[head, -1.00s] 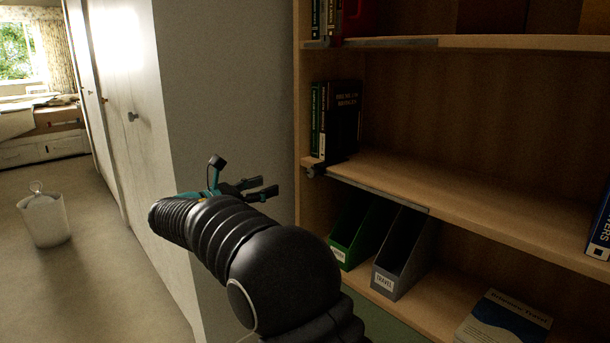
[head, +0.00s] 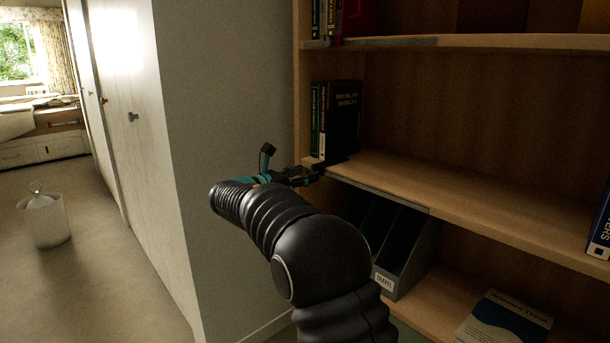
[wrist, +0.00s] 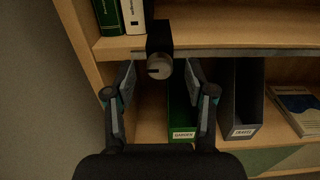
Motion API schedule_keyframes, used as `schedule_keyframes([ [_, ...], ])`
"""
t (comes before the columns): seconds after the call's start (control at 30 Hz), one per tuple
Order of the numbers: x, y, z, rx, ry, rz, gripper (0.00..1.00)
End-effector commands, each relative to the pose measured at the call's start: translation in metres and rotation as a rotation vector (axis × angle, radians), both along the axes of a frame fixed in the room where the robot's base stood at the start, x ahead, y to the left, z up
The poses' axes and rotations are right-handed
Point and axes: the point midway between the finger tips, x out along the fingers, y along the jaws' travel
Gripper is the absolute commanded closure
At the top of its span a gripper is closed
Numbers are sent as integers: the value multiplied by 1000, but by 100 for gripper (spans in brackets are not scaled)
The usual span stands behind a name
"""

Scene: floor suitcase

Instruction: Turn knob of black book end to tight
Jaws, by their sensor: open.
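The black book end (wrist: 158,38) is clamped at the front edge of the middle shelf, beside upright books. Its round grey knob (wrist: 159,67) faces the wrist camera and has a dark line running from its middle toward the left. My gripper (wrist: 160,72) is open, with one finger to each side of the knob and visible gaps between fingers and knob. How far the fingertips reach along the knob's depth I cannot tell. In the head view my gripper (head: 306,176) is at the shelf's left front corner and hides the knob.
A blue-and-white book (head: 505,322) lies on the lower shelf. A white wall (head: 225,150) is at left.

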Motion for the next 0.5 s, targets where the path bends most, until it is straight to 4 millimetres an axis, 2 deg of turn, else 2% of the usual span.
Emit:
schedule_keyframes([
  [0.13, 5, -7, 0, 0, 0, -1, 45],
  [0.43, 6, -8, 0, 0, 0, -1, 45],
  [0.5, 6, -8, 0, 0, 0, 0, 63],
])
